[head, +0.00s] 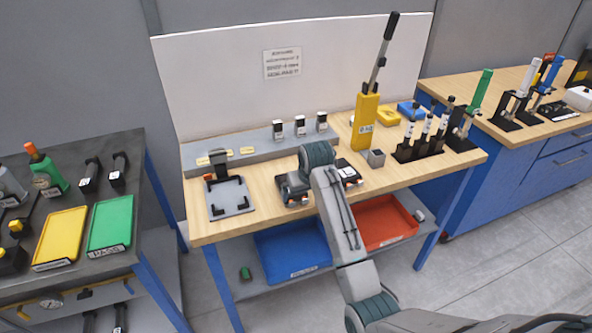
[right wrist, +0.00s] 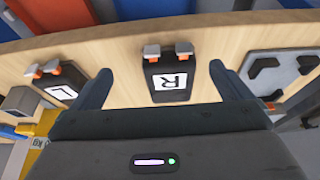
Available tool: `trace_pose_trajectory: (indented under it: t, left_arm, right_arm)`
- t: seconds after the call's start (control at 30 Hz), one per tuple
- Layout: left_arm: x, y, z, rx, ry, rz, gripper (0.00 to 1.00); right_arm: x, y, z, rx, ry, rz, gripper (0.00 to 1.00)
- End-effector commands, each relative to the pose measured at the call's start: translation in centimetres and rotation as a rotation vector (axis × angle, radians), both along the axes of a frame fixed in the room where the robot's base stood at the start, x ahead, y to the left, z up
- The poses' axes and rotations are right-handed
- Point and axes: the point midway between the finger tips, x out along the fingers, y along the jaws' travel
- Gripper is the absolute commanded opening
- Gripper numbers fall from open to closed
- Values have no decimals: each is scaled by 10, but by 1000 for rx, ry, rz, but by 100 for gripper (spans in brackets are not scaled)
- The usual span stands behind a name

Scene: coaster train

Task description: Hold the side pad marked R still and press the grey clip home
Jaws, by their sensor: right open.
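The black side pad marked R (right wrist: 169,85) lies on the wooden bench, between and beyond the spread fingers in the right wrist view. At its far edge are two grey clips, one at left (right wrist: 151,51) and one at right (right wrist: 184,48), with orange parts showing beneath them. My right gripper (right wrist: 162,82) is open and empty, above the bench; I see no finger touching the pad. In the head view my right gripper (head: 297,187) covers most of this pad. My left gripper is not in view.
A second pad, marked L (right wrist: 64,91), also has grey clips; it shows beside my wrist in the head view (head: 348,172). A grey plate with black corners (head: 231,197) lies at left. A yellow block with a lever (head: 364,122) stands at right. Blue (head: 293,248) and red bins sit below.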

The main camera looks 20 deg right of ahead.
Motion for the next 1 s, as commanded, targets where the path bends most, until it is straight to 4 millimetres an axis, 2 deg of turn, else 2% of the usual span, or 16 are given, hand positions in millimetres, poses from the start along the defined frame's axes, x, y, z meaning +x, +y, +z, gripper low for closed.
trace_pose_trajectory:
  t: [0.03, 0.1, 0.2, 0.33, 0.47, 0.8, 1.0]
  left_arm:
    - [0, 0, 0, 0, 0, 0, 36]
    - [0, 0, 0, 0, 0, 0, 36]
    - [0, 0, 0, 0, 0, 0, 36]
    - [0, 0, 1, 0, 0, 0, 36]
    - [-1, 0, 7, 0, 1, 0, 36]
    - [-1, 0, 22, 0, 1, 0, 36]
    - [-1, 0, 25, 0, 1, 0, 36]
  right_arm:
    - [16, 4, 14, 4, -5, 4, 98]
    - [29, 7, 27, 8, -7, 8, 98]
    - [42, 10, 39, 10, -7, 10, 98]
    - [48, 12, 41, 10, -7, 13, 98]
    - [53, 12, 29, 10, -5, 13, 98]
    - [75, 12, -27, 10, -5, 13, 98]
    - [84, 12, -48, 10, -8, 12, 98]
